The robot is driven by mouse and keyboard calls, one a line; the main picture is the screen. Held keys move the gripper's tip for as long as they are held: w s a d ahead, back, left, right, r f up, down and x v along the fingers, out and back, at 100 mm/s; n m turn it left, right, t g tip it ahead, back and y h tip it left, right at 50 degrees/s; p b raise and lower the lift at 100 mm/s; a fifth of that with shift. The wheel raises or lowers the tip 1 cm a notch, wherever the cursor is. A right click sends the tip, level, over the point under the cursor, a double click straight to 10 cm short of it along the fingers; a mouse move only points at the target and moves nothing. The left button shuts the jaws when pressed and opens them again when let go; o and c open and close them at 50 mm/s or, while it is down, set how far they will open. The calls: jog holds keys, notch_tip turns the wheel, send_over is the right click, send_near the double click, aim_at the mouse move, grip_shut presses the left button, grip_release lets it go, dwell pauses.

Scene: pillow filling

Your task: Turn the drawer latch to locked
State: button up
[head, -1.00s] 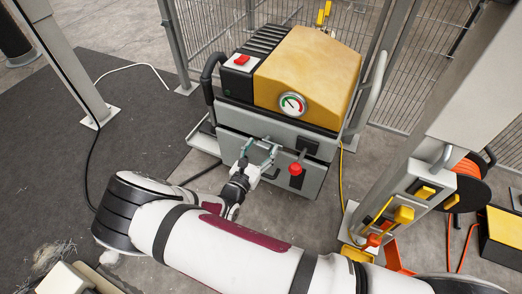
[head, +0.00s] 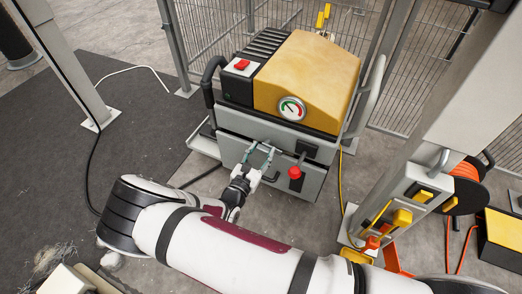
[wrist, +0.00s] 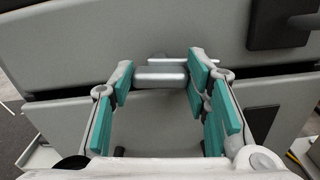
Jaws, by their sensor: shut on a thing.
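The drawer latch (wrist: 160,76) shows in the wrist view as a short silver bar, lying level across the seam between the upper housing and the drawer front (wrist: 72,128). My gripper (wrist: 160,78) has its teal-padded fingers on either side of the bar, shut on its ends. In the head view my gripper (head: 261,153) is at the grey front of the machine, left of the red knob (head: 295,172). The latch is too small and covered there to make out. I cannot read any locked or unlocked mark.
The machine has a yellow cover (head: 308,70), a pressure gauge (head: 292,108) and a red switch (head: 242,64). A dark block (wrist: 280,25) sits on the housing right of the latch. A post (head: 440,130) and orange hose reel (head: 467,185) stand to the right.

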jog(key=m+p, duration=0.3)
jog(key=m, duration=0.1)
jog(key=m+p, duration=0.2)
jog(key=m, duration=0.2)
jog(key=shift+s+d, duration=0.1)
jog(key=m+p, duration=0.2)
jog(key=m, duration=0.2)
jog(key=shift+f+p, duration=0.1)
jog(key=shift+p, duration=0.25)
jog(key=shift+f+m+p, duration=0.15)
jog(key=shift+m+p, duration=0.9)
jog(key=shift+m, duration=1.05)
jog(key=o, duration=1.2)
jog(key=shift+c, duration=0.2)
jog(key=v, duration=1.2)
